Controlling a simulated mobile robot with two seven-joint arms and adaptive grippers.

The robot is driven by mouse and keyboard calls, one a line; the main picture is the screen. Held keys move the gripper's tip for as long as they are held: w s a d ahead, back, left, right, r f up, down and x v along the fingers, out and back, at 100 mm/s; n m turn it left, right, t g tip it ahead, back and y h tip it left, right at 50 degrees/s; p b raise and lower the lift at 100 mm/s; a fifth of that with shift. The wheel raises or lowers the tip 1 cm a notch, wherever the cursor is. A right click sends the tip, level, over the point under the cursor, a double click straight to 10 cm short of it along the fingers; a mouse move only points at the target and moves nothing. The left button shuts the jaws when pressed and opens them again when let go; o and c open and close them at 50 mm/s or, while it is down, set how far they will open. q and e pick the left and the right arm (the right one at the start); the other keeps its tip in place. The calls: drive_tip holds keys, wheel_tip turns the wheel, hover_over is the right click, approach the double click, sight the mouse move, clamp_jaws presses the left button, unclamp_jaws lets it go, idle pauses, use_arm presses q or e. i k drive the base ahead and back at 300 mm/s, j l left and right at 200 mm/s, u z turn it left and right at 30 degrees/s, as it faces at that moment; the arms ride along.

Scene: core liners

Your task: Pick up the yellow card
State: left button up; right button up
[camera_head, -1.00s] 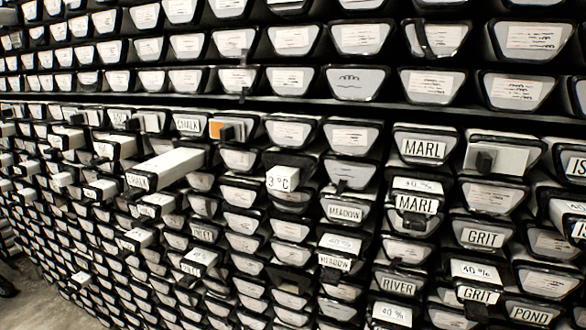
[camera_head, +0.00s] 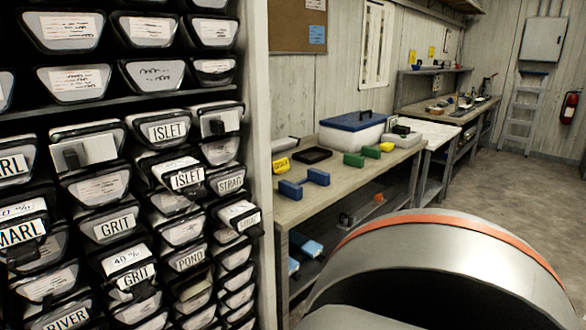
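A small yellow card-like piece (camera_head: 282,165) with dark marks on it rests near the left end of the wooden bench (camera_head: 335,178), beside the shelf wall. It looks tilted up, and its marks are too small to read. I cannot tell for sure which yellow thing is the card. Neither of my grippers shows in this view.
A wall of labelled liners (camera_head: 115,225) fills the left. The bench also holds a blue-lidded box (camera_head: 352,132), a black tray (camera_head: 312,155), blue blocks (camera_head: 290,190) and green blocks (camera_head: 354,159). A stepladder (camera_head: 523,115) stands at the back. Open floor (camera_head: 500,190) lies right.

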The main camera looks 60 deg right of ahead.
sight(281, 166)
drive_tip(key=z, duration=1.95)
drive_tip(key=i+l, duration=0.2)
drive_tip(key=l, duration=0.15)
drive_tip(key=i+l+u, duration=0.1)
drive_tip(key=l, duration=0.25)
drive_tip(key=i+l, duration=0.2)
drive_tip(key=l, duration=0.2)
drive_tip(key=i+l+u, duration=0.1)
drive_tip(key=l, duration=0.25)
drive_tip(key=i+l+u, duration=0.2)
drive_tip(key=l, duration=0.55)
drive_tip(key=i+l+u, duration=0.15)
drive_tip(key=i+l, duration=0.15)
drive_tip(key=l, duration=0.5)
drive_tip(key=i+l+u, duration=0.2)
drive_tip(key=l, duration=0.6)
drive_tip(key=i+l+u, duration=0.15)
drive_tip(key=l, duration=0.65)
drive_tip(key=l+u, duration=0.2)
drive_tip(key=l, duration=0.65)
